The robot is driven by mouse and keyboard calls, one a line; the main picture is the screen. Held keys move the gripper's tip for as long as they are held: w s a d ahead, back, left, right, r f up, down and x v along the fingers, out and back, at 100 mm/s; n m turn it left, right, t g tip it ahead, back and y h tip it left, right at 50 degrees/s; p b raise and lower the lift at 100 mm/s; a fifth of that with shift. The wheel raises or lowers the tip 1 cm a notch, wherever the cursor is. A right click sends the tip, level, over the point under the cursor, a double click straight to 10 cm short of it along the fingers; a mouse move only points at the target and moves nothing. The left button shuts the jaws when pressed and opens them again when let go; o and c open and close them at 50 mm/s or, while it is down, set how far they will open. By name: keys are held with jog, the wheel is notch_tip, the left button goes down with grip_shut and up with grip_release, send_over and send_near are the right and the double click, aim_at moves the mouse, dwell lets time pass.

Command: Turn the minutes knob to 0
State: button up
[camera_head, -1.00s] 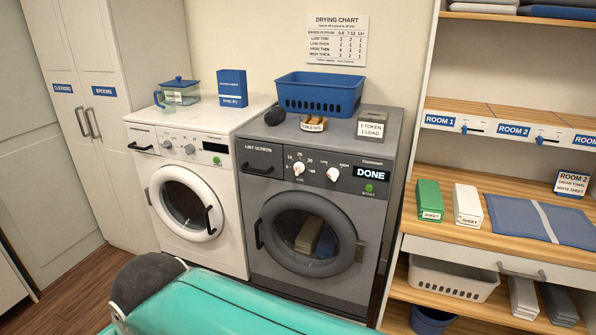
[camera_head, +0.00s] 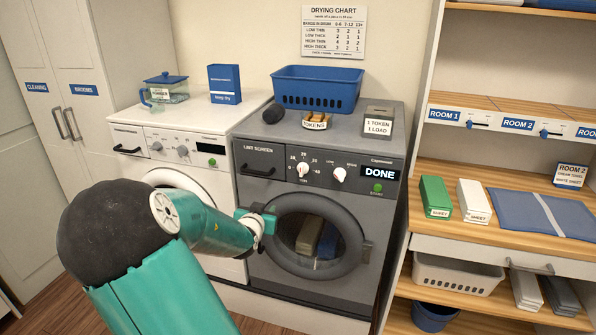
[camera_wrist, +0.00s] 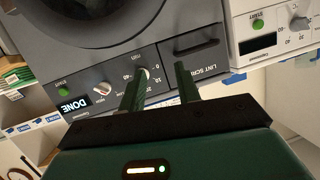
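The minutes knob (camera_head: 302,169) is the left white knob on the grey dryer's (camera_head: 372,114) panel, with numbers around it. Its exact setting is too small to read surely. In the wrist view, which is roughly upside down, the minutes knob (camera_wrist: 142,74) shows beside the tip of the left finger and is partly hidden by it. My gripper (camera_wrist: 160,68) is open, with the panel visible between its two fingers. In the head view my gripper (camera_head: 262,217) is in front of the dryer's left side, below the panel; its fingertips are hard to make out there.
A second white knob (camera_head: 339,174), a green start button (camera_head: 377,188) and a DONE display (camera_head: 379,173) sit right of the minutes knob. The lint screen handle (camera_head: 258,170) is left of it. The round dryer door (camera_head: 349,265) is shut. A white washer (camera_head: 214,116) stands at left.

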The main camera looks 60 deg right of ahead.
aim_at(301, 168)
jog(key=s+d+r+g+h, duration=0.1)
jog(key=s+d+r+h, duration=0.3)
jog(key=s+d, duration=0.15)
jog(key=w+d, duration=0.1)
jog(key=d, duration=0.3)
jog(key=w+d, duration=0.1)
jog(key=d, duration=0.4)
jog(key=w+d, duration=0.1)
jog(key=d, duration=0.3)
jog(key=shift+d, duration=0.2)
grip_shut()
